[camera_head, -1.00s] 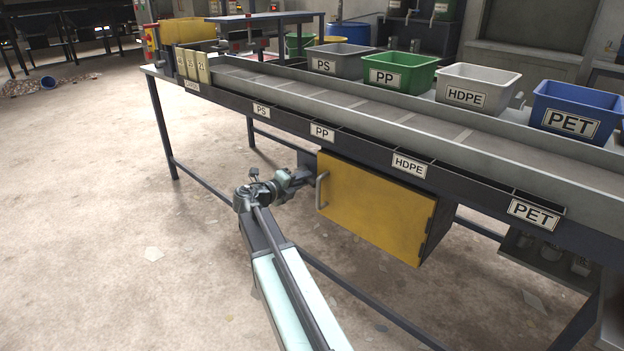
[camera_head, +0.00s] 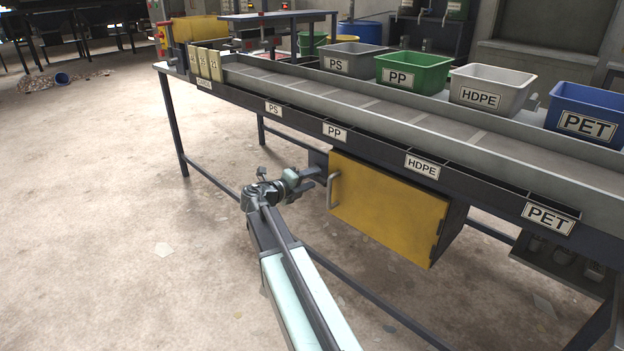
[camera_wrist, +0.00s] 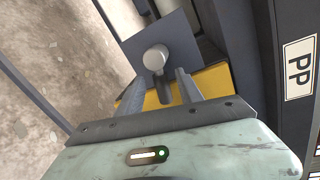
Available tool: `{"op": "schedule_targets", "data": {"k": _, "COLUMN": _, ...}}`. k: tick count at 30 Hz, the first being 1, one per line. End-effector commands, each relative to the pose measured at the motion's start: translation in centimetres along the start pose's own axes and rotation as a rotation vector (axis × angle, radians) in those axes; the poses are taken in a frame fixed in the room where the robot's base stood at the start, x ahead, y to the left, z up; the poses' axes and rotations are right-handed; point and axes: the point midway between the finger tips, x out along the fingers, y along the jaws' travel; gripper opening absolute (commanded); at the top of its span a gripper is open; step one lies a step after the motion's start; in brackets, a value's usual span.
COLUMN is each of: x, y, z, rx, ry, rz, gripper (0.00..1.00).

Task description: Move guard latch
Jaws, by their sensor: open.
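A yellow guard door (camera_head: 385,212) closes a dark box under the sorting table. A grey bar handle (camera_head: 333,190) stands upright at its left edge. My gripper (camera_head: 322,178) is open just left of this edge, close to the handle. In the wrist view, a round grey knob (camera_wrist: 155,57) lies before a dark plate (camera_wrist: 178,38), just ahead of and between my open fingers (camera_wrist: 159,84). I cannot tell whether this knob is the latch or an end of the handle. The yellow door (camera_wrist: 213,80) shows partly behind the fingers. I see no clear finger contact.
The table's front rail (camera_head: 300,118) with labelled slots runs above the box. A lower leg rail (camera_head: 375,305) passes below it. Grey, green, white and blue bins stand along the table's back. The floor (camera_head: 120,180) at left is mostly clear.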

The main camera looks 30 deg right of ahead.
Motion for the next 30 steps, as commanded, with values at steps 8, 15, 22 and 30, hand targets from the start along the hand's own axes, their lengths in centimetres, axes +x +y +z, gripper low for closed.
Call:
{"op": "schedule_targets", "data": {"k": 8, "x": -5.4, "y": -0.2, "z": 0.0, "rx": -0.001, "ry": -0.003, "rz": 0.000, "gripper": 0.43}}
{"op": "schedule_targets", "data": {"k": 15, "x": -7.3, "y": 0.0, "z": 0.1, "rx": 0.000, "ry": -0.001, "rz": -0.001, "gripper": 0.43}}
{"op": "schedule_targets", "data": {"k": 22, "x": -7.3, "y": 0.1, "z": 0.0, "rx": 0.004, "ry": 0.000, "rz": 0.001, "gripper": 0.29}}
{"op": "schedule_targets", "data": {"k": 30, "x": -9.4, "y": 5.6, "z": -4.0, "rx": 0.645, "ry": 0.169, "rz": 0.212, "gripper": 0.00}}
